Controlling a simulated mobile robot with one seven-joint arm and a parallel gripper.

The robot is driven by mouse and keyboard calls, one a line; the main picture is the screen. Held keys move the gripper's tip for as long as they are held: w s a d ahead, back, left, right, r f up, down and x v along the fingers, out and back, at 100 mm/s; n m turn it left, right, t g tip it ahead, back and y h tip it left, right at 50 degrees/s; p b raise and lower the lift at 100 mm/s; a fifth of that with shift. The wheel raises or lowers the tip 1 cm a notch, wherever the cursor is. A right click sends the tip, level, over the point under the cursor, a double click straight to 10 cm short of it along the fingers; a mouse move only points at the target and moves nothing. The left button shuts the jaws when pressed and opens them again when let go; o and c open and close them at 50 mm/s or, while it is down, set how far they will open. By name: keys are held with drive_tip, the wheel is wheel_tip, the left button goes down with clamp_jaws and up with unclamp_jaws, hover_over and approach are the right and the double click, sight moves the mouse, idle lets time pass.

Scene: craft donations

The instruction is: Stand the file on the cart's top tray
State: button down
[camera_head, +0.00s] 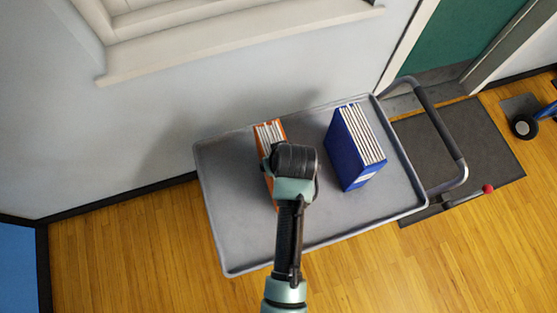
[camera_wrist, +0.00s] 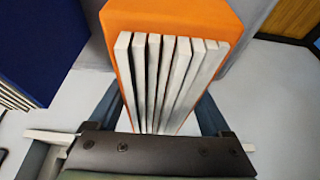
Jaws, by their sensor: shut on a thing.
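An orange file (camera_head: 269,127) with white pages is over the left half of the cart's grey top tray (camera_head: 240,225), partly hidden by my arm. It looks upright; I cannot tell whether its base touches the tray. In the wrist view, the orange file (camera_wrist: 172,15) lies between the two fingers of my gripper (camera_wrist: 160,115), with its page edges facing the camera. My gripper is shut on it. In the head view, my wrist hides the fingers.
A blue file (camera_head: 350,155) stands on the right half of the tray, apart from the orange one. The tray has a raised rim and a push handle (camera_head: 440,125) at right. A wall with a window sill (camera_head: 240,45) is behind. The tray's front left is bare.

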drive_tip(key=shift+w+f, duration=0.1)
drive_tip(key=shift+f, duration=1.3)
unclamp_jaws()
